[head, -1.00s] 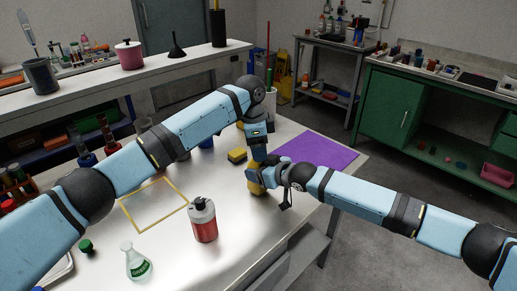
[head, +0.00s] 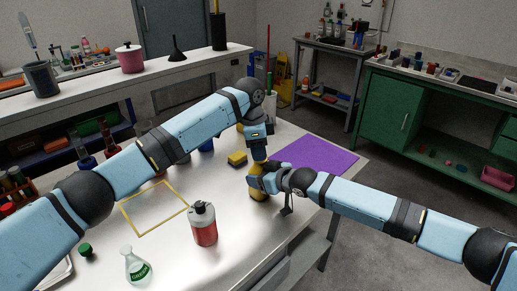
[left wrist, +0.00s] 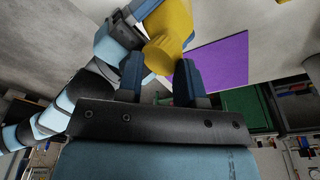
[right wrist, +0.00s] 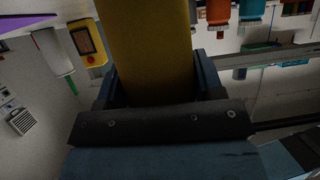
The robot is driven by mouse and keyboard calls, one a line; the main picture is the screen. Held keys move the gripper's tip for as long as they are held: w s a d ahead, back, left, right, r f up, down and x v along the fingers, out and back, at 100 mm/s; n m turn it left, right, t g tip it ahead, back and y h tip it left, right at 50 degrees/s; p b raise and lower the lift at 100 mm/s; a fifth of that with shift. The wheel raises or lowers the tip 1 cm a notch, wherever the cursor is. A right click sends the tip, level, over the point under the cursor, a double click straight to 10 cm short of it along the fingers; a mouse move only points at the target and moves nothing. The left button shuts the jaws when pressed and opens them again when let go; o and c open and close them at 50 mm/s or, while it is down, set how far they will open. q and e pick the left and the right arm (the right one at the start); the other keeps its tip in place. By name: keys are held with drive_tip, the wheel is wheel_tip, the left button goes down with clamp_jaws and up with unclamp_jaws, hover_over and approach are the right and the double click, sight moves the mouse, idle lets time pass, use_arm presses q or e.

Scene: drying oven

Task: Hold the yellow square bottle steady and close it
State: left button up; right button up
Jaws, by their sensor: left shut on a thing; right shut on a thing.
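My left gripper (head: 258,159) is directly above, pointing down. In the left wrist view its fingers (left wrist: 160,78) are on either side of a round yellow end, apparently the cap (left wrist: 160,56). I cannot tell how the cap sits on the neck.
A red bottle with a grey top (head: 203,222), a flask (head: 136,265) and a green cap (head: 85,250) stand at the front left. A yellow-edged frame (head: 157,208) lies behind them. A yellow sponge-like block (head: 237,159) and purple mat (head: 318,155) lie near the grippers.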

use_arm(q)
drive_tip(key=shift+s+f, duration=0.15)
drive_tip(key=shift+f, duration=0.25)
drive_tip(key=shift+c, duration=0.3)
use_arm(e)
drive_tip(key=shift+w+d+r, duration=0.2)
drive_tip(key=shift+w+r, duration=0.1)
use_arm(q)
drive_tip(key=shift+r, duration=0.1)
drive_tip(key=r, duration=0.3)
drive_tip(key=shift+a+r, duration=0.25)
drive_tip(key=shift+r, duration=0.15)
use_arm(e)
drive_tip(key=shift+s, duration=0.1)
use_arm(q)
drive_tip(key=shift+r, duration=0.15)
use_arm(e)
drive_tip(key=shift+a+f, duration=0.1)
drive_tip(key=o, duration=1.4)
drive_tip(key=shift+s+a+f, duration=0.1)
drive_tip(key=shift+s, duration=0.05)
drive_tip(key=shift+c, duration=0.2)
use_arm(q)
drive_tip(key=shift+r+p, duration=0.75)
drive_tip(key=shift+r, duration=0.1)
use_arm(e)
drive_tip(key=v, duration=1.4)
drive_tip(key=shift+a, duration=0.1)
